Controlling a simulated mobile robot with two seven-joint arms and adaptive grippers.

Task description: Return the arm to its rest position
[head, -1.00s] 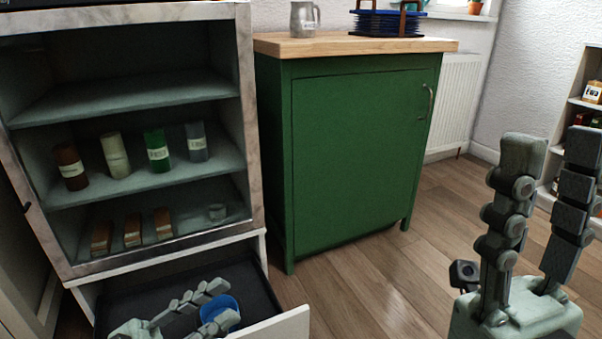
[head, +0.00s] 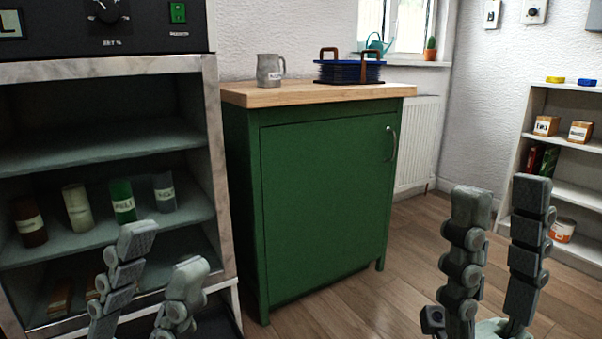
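My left gripper (head: 164,252) is at the bottom left, in front of the lower shelves of the open marble-framed cabinet (head: 218,180). Its two fingers point up, spread apart, with nothing between them. My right gripper (head: 502,195) is at the lower right, over the wooden floor. Its fingers point up and stand wide apart, empty. The rest of both arms is below the picture edge.
A green cabinet (head: 325,190) with a wooden top (head: 300,94) stands between the grippers. A grey mug (head: 270,70) and a rack of blue plates (head: 350,71) are on it. Labelled cylinders stand in the cabinet at left. A white shelf unit (head: 578,190) is at right.

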